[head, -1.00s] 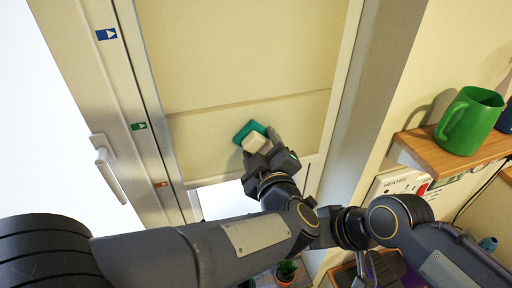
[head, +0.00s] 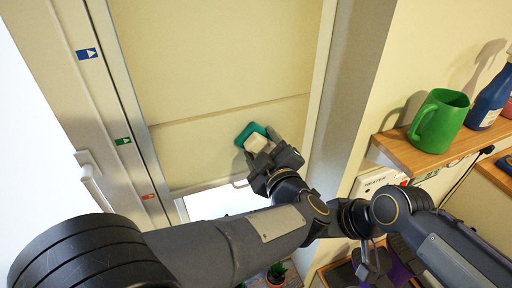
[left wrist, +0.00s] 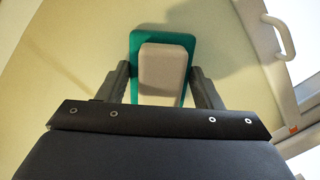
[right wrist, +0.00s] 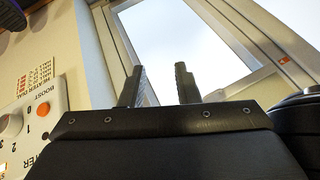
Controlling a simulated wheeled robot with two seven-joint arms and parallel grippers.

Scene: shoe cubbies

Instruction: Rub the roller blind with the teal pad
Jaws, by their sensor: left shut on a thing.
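The teal pad (head: 246,130) has a pale block handle (head: 257,143), and my left gripper (head: 268,155) is shut on that handle. The pad lies flat-on to the lower part of the cream roller blind (head: 215,70), below its cross seam and right of its middle. In the left wrist view the teal pad (left wrist: 136,55) shows behind the handle (left wrist: 163,68), between the fingers, with a shadow on the blind beside it. I cannot tell whether it touches. My right gripper (right wrist: 160,85) is open and empty, low at the right in the head view (head: 372,268).
The window frame (head: 95,110) with a white handle (head: 92,175) stands left of the blind. At right, a wooden shelf (head: 400,148) holds a green mug (head: 438,122) and a blue bottle (head: 490,100). A heater panel (head: 378,178) is below it. Potted plants (head: 276,272) stand low down.

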